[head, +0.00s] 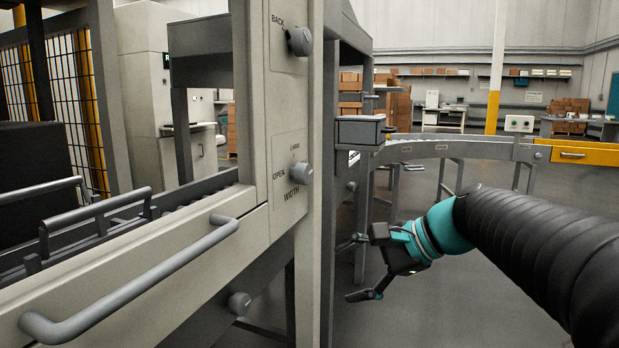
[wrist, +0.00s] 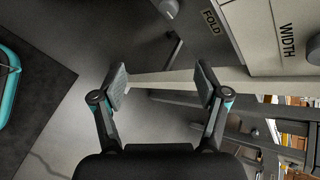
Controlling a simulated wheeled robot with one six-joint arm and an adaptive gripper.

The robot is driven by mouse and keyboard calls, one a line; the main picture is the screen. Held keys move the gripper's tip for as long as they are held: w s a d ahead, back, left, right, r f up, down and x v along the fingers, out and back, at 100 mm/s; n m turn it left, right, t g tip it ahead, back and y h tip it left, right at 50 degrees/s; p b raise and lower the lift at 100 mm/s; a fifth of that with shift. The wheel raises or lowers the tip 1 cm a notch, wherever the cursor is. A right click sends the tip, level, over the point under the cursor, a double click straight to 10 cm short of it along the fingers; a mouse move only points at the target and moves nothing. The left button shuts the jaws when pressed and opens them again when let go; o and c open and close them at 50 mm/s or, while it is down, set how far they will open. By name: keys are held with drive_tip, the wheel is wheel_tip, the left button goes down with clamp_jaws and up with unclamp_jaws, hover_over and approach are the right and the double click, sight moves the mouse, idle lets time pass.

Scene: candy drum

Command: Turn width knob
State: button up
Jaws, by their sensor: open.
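The width knob (head: 301,172) is a grey round knob on the machine's pale upright panel, beside the words LARGE, OPEN and WIDTH. In the wrist view a grey knob (wrist: 314,50) is cut off by the right edge, beside the WIDTH label (wrist: 287,42). My gripper (head: 350,270) is open and empty, below and to the right of the width knob, clear of the panel. In the wrist view both fingers of my gripper (wrist: 162,84) are spread with nothing between them. The knob is outside the fingers, up and to the right.
The BACK knob (head: 299,41) is above on the same panel. A lower knob (head: 239,303) is under a long grey handle bar (head: 135,285). A FOLD label (wrist: 212,20) shows in the wrist view. A curved conveyor (head: 455,149) stands behind; open floor lies around my gripper.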

drive_tip(key=w+r+m+y, duration=0.3)
drive_tip(key=w+r, duration=0.2)
drive_tip(key=w, duration=0.2)
drive_tip(key=m+t+y, duration=0.2)
drive_tip(key=m+y, duration=0.1)
drive_tip(key=y, duration=0.1)
approach(308, 176)
drive_tip(key=x, duration=1.1)
drive_tip(key=shift+w, duration=0.1)
drive_tip(key=c, duration=1.2)
